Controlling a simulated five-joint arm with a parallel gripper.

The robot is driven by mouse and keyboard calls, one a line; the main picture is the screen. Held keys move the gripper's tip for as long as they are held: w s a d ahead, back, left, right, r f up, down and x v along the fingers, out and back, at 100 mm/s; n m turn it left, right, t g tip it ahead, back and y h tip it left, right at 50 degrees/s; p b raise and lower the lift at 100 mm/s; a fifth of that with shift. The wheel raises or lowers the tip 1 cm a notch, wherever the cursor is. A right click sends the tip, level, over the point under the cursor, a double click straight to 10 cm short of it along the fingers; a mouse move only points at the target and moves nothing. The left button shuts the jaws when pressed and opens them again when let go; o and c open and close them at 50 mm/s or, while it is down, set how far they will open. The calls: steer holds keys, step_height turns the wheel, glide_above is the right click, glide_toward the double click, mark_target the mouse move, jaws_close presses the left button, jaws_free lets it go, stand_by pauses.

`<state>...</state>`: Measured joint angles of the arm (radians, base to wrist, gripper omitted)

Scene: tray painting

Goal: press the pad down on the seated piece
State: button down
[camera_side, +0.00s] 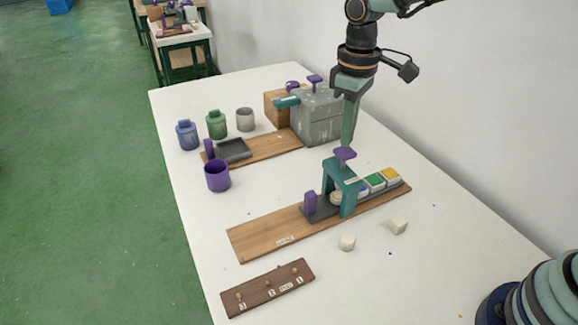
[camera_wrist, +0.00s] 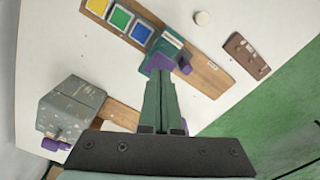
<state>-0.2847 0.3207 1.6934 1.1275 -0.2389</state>
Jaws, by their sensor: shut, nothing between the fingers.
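A teal press frame (camera_side: 347,185) stands over a long wooden board (camera_side: 270,237), with a purple knob (camera_side: 346,154) on top. The knob also shows in the wrist view (camera_wrist: 159,62). A pale round piece (camera_side: 337,198) sits under the frame on a dark carriage (camera_side: 322,212) with an upright purple handle (camera_side: 310,203). The pad inside the frame is mostly hidden, so I cannot tell its height above the piece. My gripper (camera_side: 347,142) is shut and empty, pointing down, its tips (camera_wrist: 160,73) right at the knob. I cannot tell whether they touch it.
Yellow, green and blue (camera_side: 363,188) paint pads line the board behind the frame. Two loose pale pieces (camera_side: 347,242) (camera_side: 398,225) lie in front. A numbered peg rack (camera_side: 268,288) is nearer. A grey box (camera_side: 318,117), jars (camera_side: 217,125) and a purple cup (camera_side: 217,176) stand farther back.

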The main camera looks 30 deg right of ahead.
steer(key=shift+r, duration=2.5)
steer(key=shift+s+d+r, duration=0.1)
steer(key=shift+d+r, duration=0.05)
steer(key=s+d+r+m+t, duration=0.1)
steer(key=s+d+m+t, duration=0.4)
steer(key=s+d, duration=0.6)
steer(key=shift+s+d+r+m+t, duration=0.35)
steer(key=shift+s+m, duration=0.15)
steer(key=shift+s, duration=0.15)
